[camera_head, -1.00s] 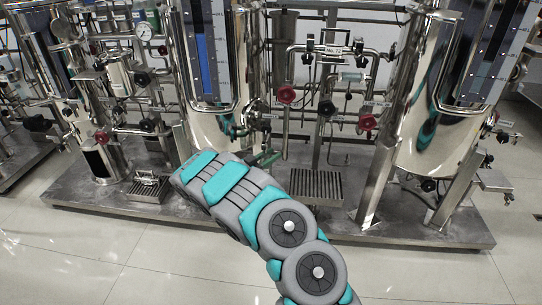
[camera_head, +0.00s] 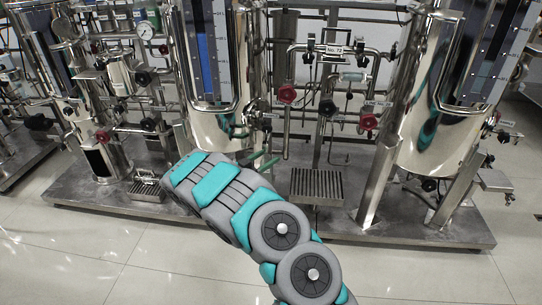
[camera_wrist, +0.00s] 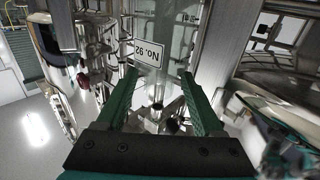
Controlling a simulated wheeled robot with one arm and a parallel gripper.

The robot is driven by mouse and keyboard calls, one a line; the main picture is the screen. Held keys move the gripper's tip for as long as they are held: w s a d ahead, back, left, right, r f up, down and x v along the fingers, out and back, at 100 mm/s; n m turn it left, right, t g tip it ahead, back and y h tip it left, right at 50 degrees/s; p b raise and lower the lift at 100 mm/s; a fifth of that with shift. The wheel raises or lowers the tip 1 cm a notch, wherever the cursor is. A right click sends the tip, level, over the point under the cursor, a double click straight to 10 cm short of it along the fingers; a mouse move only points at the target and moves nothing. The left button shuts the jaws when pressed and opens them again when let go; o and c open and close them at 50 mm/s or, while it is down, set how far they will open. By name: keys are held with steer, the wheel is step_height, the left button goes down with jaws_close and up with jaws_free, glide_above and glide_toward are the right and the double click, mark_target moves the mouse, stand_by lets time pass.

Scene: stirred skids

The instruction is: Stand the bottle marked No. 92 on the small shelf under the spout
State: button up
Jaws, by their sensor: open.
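A white label reading No. 92 (camera_wrist: 148,53) shows upside down in the wrist view, just beyond my fingertips. It lies against a pale, see-through surface; I cannot tell whether this is the bottle itself. My gripper (camera_wrist: 160,84) is open, its two green fingers spread with nothing clearly held between them. In the head view my arm hides most of the gripper; a little green shows past it near the middle tank. A slotted metal shelf (camera_head: 317,184) stands low between the two big tanks, below piping. I cannot tell which outlet is the spout.
Polished tanks (camera_head: 215,120) and (camera_head: 432,140) stand either side of pipes with red valve knobs (camera_head: 287,94). A sign reading No. 72 (camera_head: 336,50) hangs above. Another slotted stand (camera_head: 147,190) sits at left. The tiled floor in front of the metal base is clear.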

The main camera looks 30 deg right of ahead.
steer(key=v, duration=0.9)
